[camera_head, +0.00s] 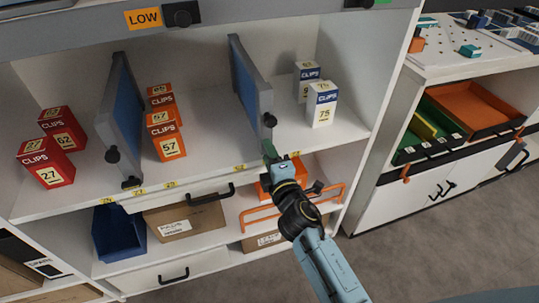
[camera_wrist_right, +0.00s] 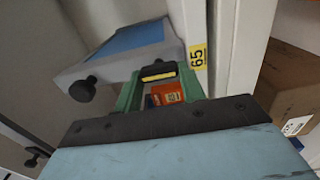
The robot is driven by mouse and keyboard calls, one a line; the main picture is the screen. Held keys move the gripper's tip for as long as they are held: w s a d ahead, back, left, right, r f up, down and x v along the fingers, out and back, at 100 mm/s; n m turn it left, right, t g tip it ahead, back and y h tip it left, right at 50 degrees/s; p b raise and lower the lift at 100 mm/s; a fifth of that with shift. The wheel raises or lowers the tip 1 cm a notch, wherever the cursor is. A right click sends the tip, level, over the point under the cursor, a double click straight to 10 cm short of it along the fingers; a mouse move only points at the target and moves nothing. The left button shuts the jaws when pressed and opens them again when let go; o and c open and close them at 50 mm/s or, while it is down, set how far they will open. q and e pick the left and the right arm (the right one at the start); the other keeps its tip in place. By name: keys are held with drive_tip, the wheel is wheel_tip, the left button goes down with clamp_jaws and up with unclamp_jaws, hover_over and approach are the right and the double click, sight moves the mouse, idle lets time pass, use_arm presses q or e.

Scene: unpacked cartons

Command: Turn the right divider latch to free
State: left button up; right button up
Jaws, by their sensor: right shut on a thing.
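The right divider (camera_head: 252,84), a grey-framed blue panel, stands upright on the upper shelf. A round black knob (camera_head: 270,120) sits low on its front edge. My right gripper (camera_head: 269,151) is at the foot of that edge and hides the latch in the head view. In the right wrist view the right divider latch (camera_wrist_right: 158,71), black with a yellow strip, lies between the green fingertips of my right gripper (camera_wrist_right: 160,82), which is shut on it. The divider's knob (camera_wrist_right: 83,89) shows to the left there. My left gripper is not in view.
The left divider (camera_head: 121,115) has its own black latch (camera_head: 130,182) at its foot. Red and orange clip boxes (camera_head: 164,136) and white-blue boxes (camera_head: 322,104) stand on the upper shelf. An orange wire frame (camera_head: 262,220) lies below the gripper. Grey floor at right is free.

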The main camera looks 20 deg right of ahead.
idle(0.3)
drive_tip(key=o, duration=1)
drive_tip(key=shift+f, duration=0.1)
drive_tip(key=shift+s, duration=0.1)
drive_tip(key=shift+f, duration=0.1)
